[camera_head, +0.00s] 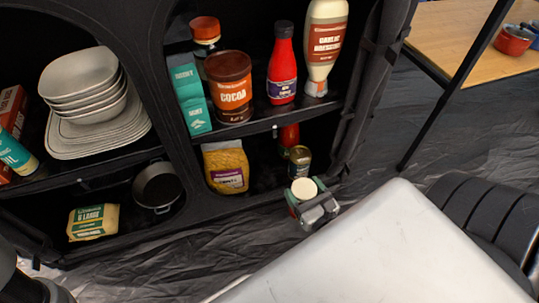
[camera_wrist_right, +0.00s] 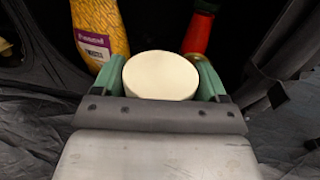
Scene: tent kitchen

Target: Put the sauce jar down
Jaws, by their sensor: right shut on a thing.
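The sauce jar, seen from above as a round cream lid (camera_head: 304,189), is held in my right gripper (camera_head: 313,203) in the head view. In the right wrist view the same lid (camera_wrist_right: 160,76) sits between the two green fingers of my right gripper (camera_wrist_right: 163,84), which are shut on its sides. The jar's body is mostly hidden below the lid and by the gripper. The jar is at the front of the lower right shelf compartment, near its front edge. I cannot tell whether it touches a surface. My left gripper is not in view.
In the lower compartment stand a yellow pasta bag (camera_head: 226,168), a small can (camera_head: 299,160) and a red bottle (camera_head: 289,136). Above are a cocoa tin (camera_head: 231,88), a ketchup bottle (camera_head: 282,66) and a garlic sauce bottle (camera_head: 325,40). A black shelf post (camera_head: 362,95) borders the right side.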

